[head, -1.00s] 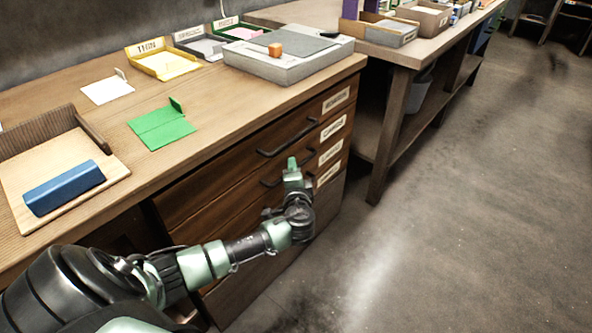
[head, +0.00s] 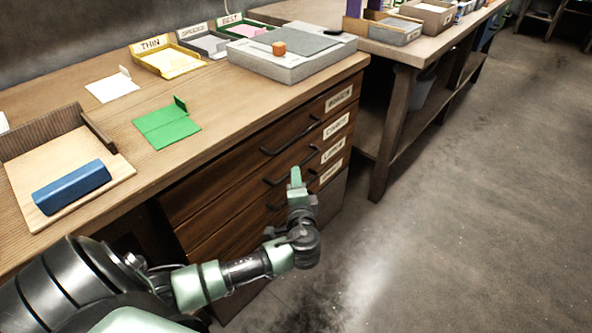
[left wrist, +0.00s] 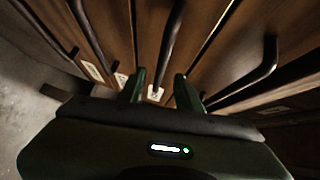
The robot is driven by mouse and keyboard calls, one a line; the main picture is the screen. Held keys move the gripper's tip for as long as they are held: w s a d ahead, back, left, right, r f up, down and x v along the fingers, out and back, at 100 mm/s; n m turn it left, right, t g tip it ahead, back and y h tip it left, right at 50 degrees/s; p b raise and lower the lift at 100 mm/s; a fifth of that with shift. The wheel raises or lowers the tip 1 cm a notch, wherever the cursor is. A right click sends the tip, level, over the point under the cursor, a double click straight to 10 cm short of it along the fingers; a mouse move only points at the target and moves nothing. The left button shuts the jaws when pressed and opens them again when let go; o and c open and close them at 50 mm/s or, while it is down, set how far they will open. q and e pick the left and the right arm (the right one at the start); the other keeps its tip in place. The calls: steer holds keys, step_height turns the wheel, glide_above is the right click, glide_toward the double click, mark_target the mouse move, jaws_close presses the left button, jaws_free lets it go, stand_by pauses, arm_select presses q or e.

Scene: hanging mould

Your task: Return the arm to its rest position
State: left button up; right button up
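My left arm comes in from the lower left of the head view. Its green-tipped gripper (head: 296,178) is in front of the wooden drawer unit (head: 225,180), pointing up, with part of a lower handle hidden behind it. Dark drawer handles (left wrist: 262,70) and drawer fronts show beyond the fingers; I see no contact with a handle. My right gripper is in neither view.
The bench top (head: 105,115) carries a board with a blue block (head: 72,187), a green card (head: 167,126), labelled trays (head: 172,64) and a grey slab (head: 290,65) with an orange cube (head: 279,48). A second table (head: 420,55) stands behind. Floor (head: 460,220) on the right is clear.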

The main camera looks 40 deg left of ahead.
arm_select(q)
steer(key=shift+s+d, duration=0.35)
steer(key=shift+s, duration=0.05)
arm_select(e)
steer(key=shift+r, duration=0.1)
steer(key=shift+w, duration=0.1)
